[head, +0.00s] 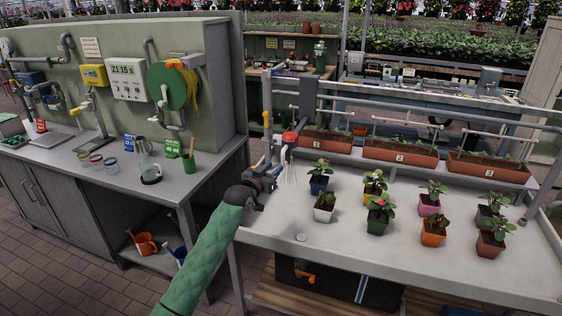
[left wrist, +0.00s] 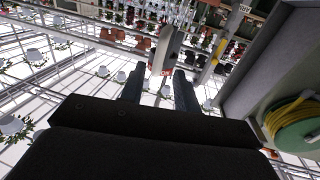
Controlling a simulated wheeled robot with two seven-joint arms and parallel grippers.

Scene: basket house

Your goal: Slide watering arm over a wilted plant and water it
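Several small potted plants stand on the grey bench (head: 340,245), among them a white pot (head: 324,213), an orange pot (head: 432,239) and a brown pot (head: 490,247). I cannot tell for sure which plant is wilted. The watering arm, with a red knob (head: 289,137) and thin lines hanging below it, is at the bench's left end beside an upright post. My left gripper (head: 270,176) is close to it, left of the pots; contact is unclear. In the left wrist view its fingers (left wrist: 158,86) are apart, with a grey post (left wrist: 167,52) showing beyond them. My right gripper is out of view.
Three planter boxes (head: 400,155) stand along the back of the bench under pipe rails (head: 430,124). A counter (head: 110,172) with cups and a green hose reel (head: 168,87) is at the left. The front strip of the bench is mostly clear.

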